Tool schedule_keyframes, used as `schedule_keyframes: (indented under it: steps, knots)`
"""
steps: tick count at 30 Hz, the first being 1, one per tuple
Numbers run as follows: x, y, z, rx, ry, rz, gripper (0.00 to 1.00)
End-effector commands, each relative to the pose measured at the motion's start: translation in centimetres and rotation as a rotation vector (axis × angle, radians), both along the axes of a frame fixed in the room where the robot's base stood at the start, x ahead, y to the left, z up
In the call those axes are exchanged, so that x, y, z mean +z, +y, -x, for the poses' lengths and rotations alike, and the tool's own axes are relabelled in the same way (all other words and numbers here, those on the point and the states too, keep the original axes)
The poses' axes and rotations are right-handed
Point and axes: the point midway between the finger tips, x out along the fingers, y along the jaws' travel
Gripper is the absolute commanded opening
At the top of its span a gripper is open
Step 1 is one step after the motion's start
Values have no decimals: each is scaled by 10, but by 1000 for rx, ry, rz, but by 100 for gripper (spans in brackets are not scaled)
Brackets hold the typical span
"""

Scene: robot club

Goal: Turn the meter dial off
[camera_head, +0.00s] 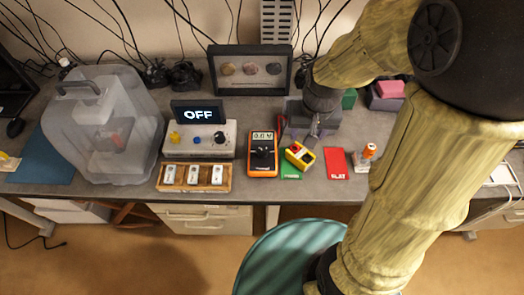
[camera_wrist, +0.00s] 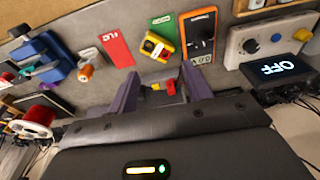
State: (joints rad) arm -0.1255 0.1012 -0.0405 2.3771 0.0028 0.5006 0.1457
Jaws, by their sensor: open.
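The orange meter (camera_head: 263,170) lies on the grey bench with a lit screen (camera_head: 262,136) that seems to read about 0.0 V. Its black dial (camera_head: 263,157) sits below the screen; the pointer's setting is too small to tell.
A yellow-and-red device (camera_head: 300,155) lies on a green card (camera_head: 290,172) right beside the meter. A red card (camera_head: 335,164) lies farther right. A grey knob box (camera_head: 199,142) with an OFF display (camera_head: 198,112) stands left. A framed case (camera_head: 249,71) stands behind.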

Motion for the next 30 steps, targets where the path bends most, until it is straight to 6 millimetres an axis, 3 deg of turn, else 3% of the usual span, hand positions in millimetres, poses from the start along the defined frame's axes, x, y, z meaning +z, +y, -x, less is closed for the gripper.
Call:
schedule_keyframes:
  steps: [1, 6, 12, 16, 25, 30]
  knots:
    - [-11, 14, -16, -9, 21, -2, 50]
    - [-23, 66, -59, -86, 107, 13, 50]
    - [-29, 112, -84, -155, 164, 49, 50]
    - [-28, 121, -87, -173, 172, 57, 50]
    - [-28, 120, -87, -173, 173, 57, 50]
    - [-39, 119, -86, -173, 176, 59, 50]
